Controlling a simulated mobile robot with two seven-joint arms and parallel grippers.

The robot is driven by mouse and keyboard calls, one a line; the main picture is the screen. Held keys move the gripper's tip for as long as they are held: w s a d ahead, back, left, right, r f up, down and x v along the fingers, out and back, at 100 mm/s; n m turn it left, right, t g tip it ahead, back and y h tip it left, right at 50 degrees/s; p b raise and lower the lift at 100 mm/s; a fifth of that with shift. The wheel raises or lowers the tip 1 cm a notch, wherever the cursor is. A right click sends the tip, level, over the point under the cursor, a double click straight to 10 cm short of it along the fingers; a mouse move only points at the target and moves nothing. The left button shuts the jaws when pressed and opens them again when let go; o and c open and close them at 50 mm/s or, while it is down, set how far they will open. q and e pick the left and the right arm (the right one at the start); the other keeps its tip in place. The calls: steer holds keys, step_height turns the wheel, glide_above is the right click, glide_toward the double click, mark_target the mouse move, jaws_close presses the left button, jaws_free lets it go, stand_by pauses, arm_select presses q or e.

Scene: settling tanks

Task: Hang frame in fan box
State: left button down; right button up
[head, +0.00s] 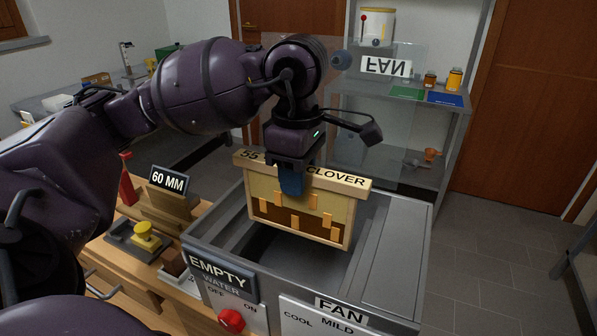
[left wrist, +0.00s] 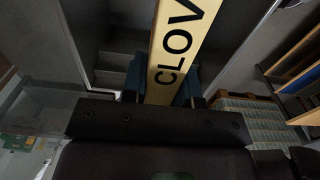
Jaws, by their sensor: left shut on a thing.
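The frame (head: 300,214) is a pale wooden one with a dark brown and yellow comb face, and its top bar reads "55" and "CLOVER". It hangs upright from my left gripper (head: 291,181), whose blue fingers are shut on the middle of the top bar. In the left wrist view the bar (left wrist: 178,50) runs between the fingers. The fan box (head: 398,250) is a grey open-topped box with "EMPTY" and "FAN" signs on its front. The frame is over its opening; I cannot tell how far its lower edge is below the rim. My right gripper is not in view.
A bench at left holds a "60 MM" sign (head: 170,181), a yellow knob (head: 143,229) and a red bottle. Shelves with jars (head: 454,79) stand behind. The floor at right is clear.

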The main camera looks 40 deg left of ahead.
mark_target(298, 215)
arm_select(q)
steer(key=shift+f, duration=0.45)
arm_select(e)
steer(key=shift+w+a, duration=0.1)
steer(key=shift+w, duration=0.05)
arm_select(q)
steer(key=shift+f+b, duration=0.7)
steer(key=shift+f, duration=0.1)
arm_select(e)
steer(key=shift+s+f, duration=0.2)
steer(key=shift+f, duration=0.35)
arm_select(q)
steer(key=shift+f+b, duration=0.5)
steer(key=shift+f, duration=0.45)
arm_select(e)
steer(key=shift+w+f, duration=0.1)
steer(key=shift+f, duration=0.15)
arm_select(q)
steer(key=shift+f+b, duration=0.6)
steer(key=shift+f, duration=0.6)
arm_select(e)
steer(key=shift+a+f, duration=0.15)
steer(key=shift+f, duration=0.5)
arm_select(q)
steer(key=shift+f+b, duration=0.4)
steer(key=shift+f, duration=0.3)
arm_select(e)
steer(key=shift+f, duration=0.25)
